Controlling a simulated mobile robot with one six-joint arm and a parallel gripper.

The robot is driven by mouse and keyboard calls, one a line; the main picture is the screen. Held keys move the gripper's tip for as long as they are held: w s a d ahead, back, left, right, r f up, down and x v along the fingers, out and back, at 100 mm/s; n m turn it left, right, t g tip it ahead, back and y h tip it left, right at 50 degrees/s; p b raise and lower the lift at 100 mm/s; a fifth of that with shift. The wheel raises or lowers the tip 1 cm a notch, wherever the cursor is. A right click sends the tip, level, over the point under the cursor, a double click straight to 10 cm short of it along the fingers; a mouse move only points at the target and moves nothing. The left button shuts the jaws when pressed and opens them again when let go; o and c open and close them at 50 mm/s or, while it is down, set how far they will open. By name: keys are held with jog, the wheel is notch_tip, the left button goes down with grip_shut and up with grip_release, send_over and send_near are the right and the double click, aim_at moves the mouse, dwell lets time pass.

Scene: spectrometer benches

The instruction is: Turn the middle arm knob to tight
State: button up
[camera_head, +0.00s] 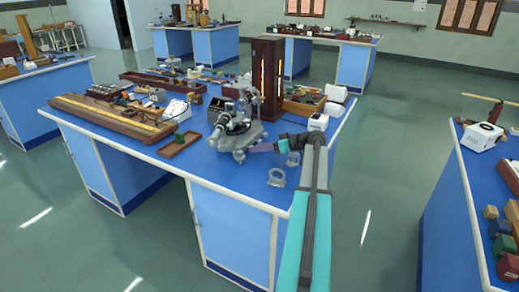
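A grey metal spectrometer (240,128) stands on the blue bench top, near the bench's front right. Its knobs are too small to tell apart, so I cannot pick out the middle arm knob or its setting. My gripper (250,150) reaches in from the right, with its tips close to the spectrometer's lower right side. I cannot tell whether the tips touch it or whether the fingers are open or shut. My arm comes up from the bottom of the view and bends left towards the spectrometer.
A tall dark wooden cabinet (267,78) stands behind the spectrometer. A clear ring-shaped piece (276,178) lies on the bench in front of my gripper. A wooden tray (179,145) and a long wooden board (108,116) lie to the left. Another bench (463,205) is at right, across open floor.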

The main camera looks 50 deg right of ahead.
jog(key=shift+s, duration=0.15)
jog(key=b+v, duration=0.1)
jog(key=v, duration=1.2)
jog(key=shift+s+d+r, duration=0.1)
jog(key=shift+s+d, duration=0.1)
jog(key=shift+s, duration=0.05)
dwell(0.6)
